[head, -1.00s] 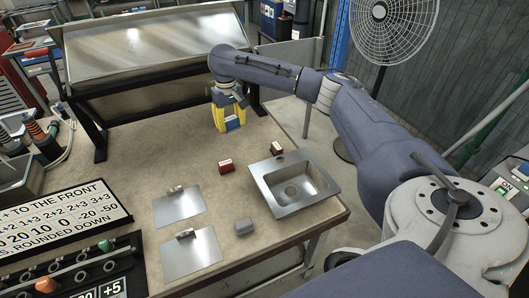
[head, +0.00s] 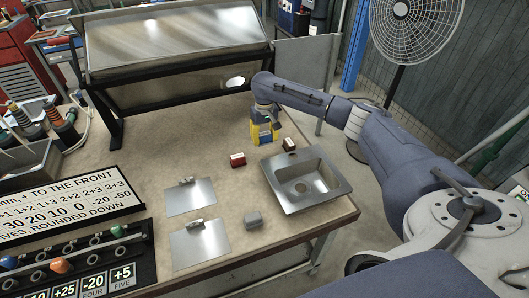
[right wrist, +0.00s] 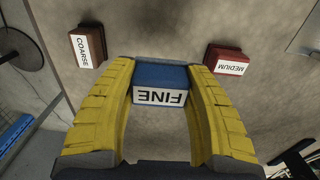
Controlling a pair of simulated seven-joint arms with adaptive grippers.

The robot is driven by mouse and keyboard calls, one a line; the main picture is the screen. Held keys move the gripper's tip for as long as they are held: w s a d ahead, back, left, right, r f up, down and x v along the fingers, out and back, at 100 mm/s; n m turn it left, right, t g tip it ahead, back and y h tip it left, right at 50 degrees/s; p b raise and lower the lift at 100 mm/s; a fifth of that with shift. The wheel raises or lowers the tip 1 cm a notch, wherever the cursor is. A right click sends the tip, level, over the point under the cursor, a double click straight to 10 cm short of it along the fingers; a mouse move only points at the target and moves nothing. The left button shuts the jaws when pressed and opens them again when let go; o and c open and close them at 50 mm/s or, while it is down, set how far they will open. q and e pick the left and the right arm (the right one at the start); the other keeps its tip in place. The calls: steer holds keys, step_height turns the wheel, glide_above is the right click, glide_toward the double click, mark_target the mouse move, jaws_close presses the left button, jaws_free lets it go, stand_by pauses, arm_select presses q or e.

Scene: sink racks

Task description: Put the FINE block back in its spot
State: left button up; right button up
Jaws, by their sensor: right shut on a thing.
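The FINE block (right wrist: 160,85), blue with a white label, is between the yellow fingers of my right gripper (right wrist: 160,95) in the right wrist view, its label upside down. The right gripper is shut on it. In the head view my right gripper (head: 264,135) points down behind the other two blocks; its height above the table is hard to tell. The red MEDIUM block (head: 237,160) also shows in the right wrist view (right wrist: 227,60). The brown COARSE block (head: 289,144), by the sink's back edge, also shows there (right wrist: 88,47). My left gripper is not in view.
A steel sink (head: 276,185) stands at the table's right edge. Two metal plates (head: 190,203) and a grey lump (head: 253,219) lie in front. A sign (head: 75,210) and a peg board are at left. The tabletop around the MEDIUM block is clear.

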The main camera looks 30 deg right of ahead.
mark_target(264, 133)
steer(key=shift+f, duration=4)
steer(key=shift+f, duration=0.1)
steer(key=o, duration=1.1)
step_height(264, 133, up, 12)
steer(key=shift+r, duration=0.15)
